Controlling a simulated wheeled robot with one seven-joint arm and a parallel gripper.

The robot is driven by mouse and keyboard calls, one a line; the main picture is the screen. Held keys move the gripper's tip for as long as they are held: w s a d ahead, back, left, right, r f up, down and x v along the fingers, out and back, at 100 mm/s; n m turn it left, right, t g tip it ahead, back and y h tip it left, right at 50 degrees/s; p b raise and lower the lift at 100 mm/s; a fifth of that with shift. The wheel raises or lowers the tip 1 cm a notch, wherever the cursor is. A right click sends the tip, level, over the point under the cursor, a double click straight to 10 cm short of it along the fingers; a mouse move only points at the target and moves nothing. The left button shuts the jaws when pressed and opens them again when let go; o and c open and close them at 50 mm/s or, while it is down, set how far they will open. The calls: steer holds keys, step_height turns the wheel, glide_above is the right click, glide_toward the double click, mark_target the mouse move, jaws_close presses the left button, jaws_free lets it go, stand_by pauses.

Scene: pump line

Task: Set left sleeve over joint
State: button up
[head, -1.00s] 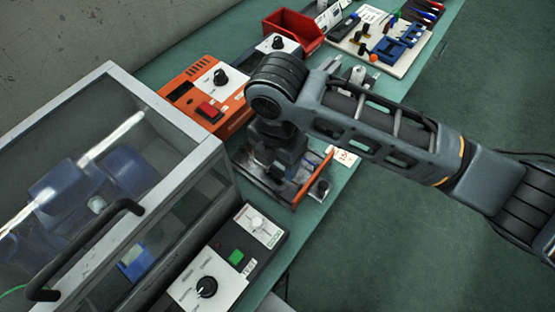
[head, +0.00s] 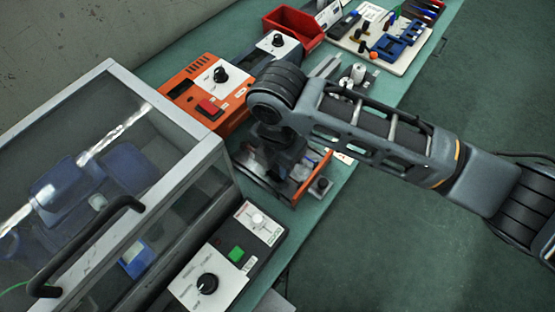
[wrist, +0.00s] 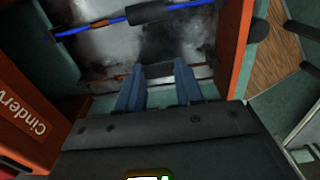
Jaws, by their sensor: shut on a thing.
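In the wrist view, a blue wire (wrist: 92,27) runs across the top with a black sleeve (wrist: 152,11) on it.
An orange heater unit (head: 205,95) stands just behind the fixture. A clear-sided cabinet (head: 110,150) with a black handle is on the left, with a control panel (head: 230,255) before it. A red bin (head: 292,27) and tool board (head: 385,45) lie farther back.

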jaws_close()
steer(key=shift+w+a+b, duration=0.2)
steer(key=shift+w+a, duration=0.6)
steer(key=shift+a, duration=0.15)
steer(key=shift+w+a+b, duration=0.15)
steer(key=shift+w+a, duration=0.6)
steer(key=shift+a, duration=0.2)
steer(key=o, duration=1)
jaws_free()
steer(key=shift+c, duration=0.2)
steer(key=shift+r, duration=0.15)
